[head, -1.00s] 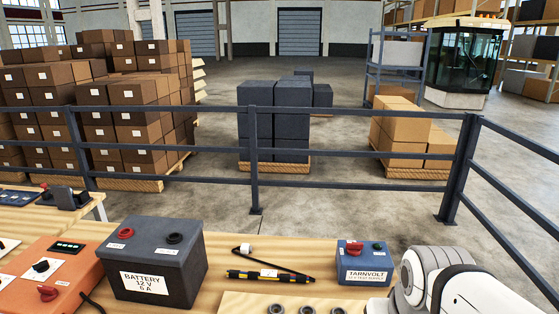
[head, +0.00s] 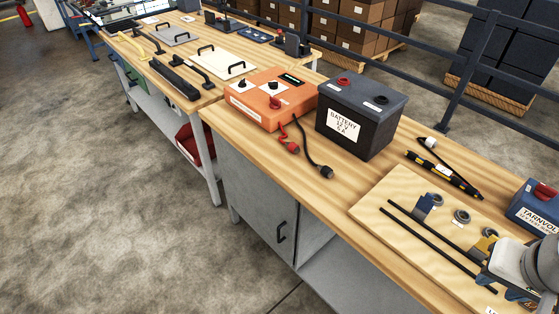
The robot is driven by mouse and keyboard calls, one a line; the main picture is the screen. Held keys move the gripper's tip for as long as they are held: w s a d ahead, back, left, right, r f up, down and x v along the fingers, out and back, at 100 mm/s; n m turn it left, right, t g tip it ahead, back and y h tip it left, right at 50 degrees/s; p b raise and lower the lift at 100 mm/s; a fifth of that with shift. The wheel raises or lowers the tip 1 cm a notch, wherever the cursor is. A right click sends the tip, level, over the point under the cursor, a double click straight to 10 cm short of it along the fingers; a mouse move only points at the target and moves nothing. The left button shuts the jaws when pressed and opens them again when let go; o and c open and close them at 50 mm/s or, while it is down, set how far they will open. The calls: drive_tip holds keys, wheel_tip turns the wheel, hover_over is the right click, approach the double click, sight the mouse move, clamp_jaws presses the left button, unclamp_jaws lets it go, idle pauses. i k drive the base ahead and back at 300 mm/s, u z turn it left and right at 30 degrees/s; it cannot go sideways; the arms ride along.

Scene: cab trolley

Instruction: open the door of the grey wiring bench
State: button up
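The grey wiring bench (head: 352,232) has a wooden top and runs across the middle and right of the head view. Its grey door (head: 250,185) is on the front below the top and looks closed. A black bar handle (head: 281,232) sits near the door's right edge. Part of my arm shows over the bench's right end, well to the right of the handle. Dark parts at its end may be my gripper (head: 508,284), apart from the door; its fingers cannot be made out clearly.
On the bench top are an orange unit (head: 262,105) with leads, a battery (head: 358,125), a pen-like tester (head: 440,172) and a wooden board (head: 385,192) with rods. Another bench (head: 208,97) stands at the left. The concrete floor before the door is clear.

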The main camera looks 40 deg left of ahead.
sight(271, 212)
drive_tip(key=u, duration=0.65)
drive_tip(key=k, duration=1)
drive_tip(key=u, duration=0.6)
drive_tip(key=i, duration=1.1)
drive_tip(key=u, duration=0.4)
drive_tip(key=k, duration=0.45)
drive_tip(key=z, duration=0.1)
drive_tip(key=i, duration=0.9)
drive_tip(key=u, duration=0.4)
